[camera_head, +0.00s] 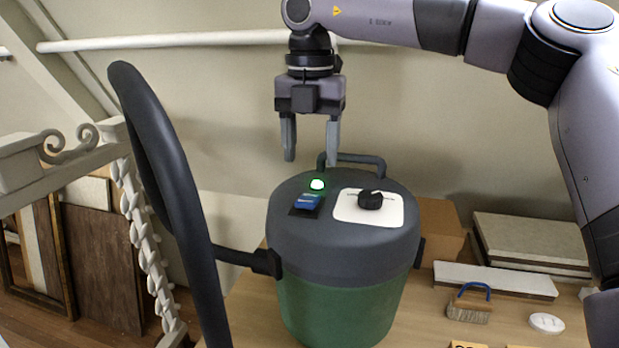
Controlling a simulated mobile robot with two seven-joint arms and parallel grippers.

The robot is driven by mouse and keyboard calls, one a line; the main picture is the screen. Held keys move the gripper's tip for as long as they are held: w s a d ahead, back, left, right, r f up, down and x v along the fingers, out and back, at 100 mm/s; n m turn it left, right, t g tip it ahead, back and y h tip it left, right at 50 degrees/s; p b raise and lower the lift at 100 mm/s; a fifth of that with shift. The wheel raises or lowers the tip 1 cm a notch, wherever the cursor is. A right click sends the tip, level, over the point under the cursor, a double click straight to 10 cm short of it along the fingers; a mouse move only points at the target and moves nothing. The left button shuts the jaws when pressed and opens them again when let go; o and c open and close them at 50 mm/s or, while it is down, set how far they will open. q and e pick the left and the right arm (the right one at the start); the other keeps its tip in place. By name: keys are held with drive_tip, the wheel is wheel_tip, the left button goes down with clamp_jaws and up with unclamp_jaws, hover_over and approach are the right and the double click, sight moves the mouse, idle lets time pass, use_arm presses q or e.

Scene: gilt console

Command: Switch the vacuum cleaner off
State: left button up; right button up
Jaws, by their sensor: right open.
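The vacuum cleaner (345,290) stands on a wooden table, with a green drum and a dark grey lid. On the lid are a blue rocker switch (309,202) on a black plate, a glowing green lamp (317,184) just behind it, and a black knob (371,200) on a white plate. A dark handle (352,160) rises at the lid's back. My right gripper (310,160) points down above the back of the lid, open and empty, apart from the switch. The left gripper is not in view.
A thick dark hose (172,180) arches up on the left and joins the drum's side. To the right lie a brush (469,305), a white disc (547,323), flat slabs (530,243) and a cardboard box (440,228). A white ornate frame (135,215) stands left.

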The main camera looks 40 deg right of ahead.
sight(311, 195)
wheel_tip(311, 195, down, 7)
drive_tip(key=shift+s+r+p, duration=0.1)
drive_tip(key=shift+r+p, duration=0.1)
drive_tip(key=shift+p, duration=0.2)
